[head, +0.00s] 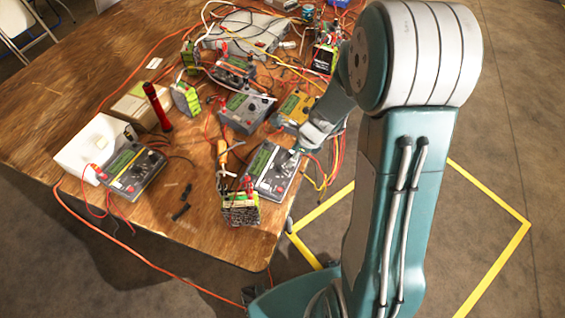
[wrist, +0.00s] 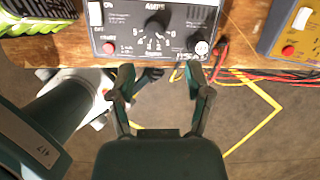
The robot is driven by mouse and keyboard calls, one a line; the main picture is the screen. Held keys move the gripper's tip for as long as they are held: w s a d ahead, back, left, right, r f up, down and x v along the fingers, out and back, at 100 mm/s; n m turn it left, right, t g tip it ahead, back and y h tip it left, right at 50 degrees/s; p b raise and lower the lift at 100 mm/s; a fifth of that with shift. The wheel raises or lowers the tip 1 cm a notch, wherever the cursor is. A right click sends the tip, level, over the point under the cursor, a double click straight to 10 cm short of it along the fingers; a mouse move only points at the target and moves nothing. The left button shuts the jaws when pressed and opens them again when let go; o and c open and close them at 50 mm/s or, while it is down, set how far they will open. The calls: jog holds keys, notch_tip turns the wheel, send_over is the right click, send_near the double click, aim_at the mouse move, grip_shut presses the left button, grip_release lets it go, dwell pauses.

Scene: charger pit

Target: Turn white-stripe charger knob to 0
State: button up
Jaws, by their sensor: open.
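The white-stripe charger (head: 272,171) lies near the right edge of the wooden table in the head view, with a pale stripe along its face. In the wrist view the dark-faced charger (wrist: 112,28) along the top edge appears to be this one. Its black knob (wrist: 155,24) sits in the middle of an AMPS dial, and its pointer is too small to read surely. My gripper (wrist: 160,76) is open and empty, its two fingers spread below the knob and apart from it. In the head view my gripper (head: 305,143) is beside the charger's right end, partly hidden.
A yellow charger (head: 296,107) and a grey charger (head: 246,110) stand behind. A green battery (head: 241,209) and orange-handled tool (head: 222,156) are close on the left. Loose red and yellow cables hang at the right edge. Bare wood is free at the front left.

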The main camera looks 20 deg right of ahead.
aim_at(279, 167)
jog(key=a+f, duration=0.2)
jog(key=f, duration=0.1)
jog(key=w+a+f, duration=0.1)
jog(key=f, duration=0.1)
jog(key=shift+w+a, duration=0.1)
jog(key=shift+a, duration=0.15)
jog(key=shift+a+f, duration=0.15)
jog(key=shift+f, duration=0.15)
jog(key=shift+w+f, duration=0.1)
jog(key=shift+f, duration=0.05)
jog(key=shift+d, duration=0.55)
jog(key=shift+c, duration=0.4)
jog(key=shift+a, duration=0.15)
grip_shut()
jog(key=shift+a, duration=0.2)
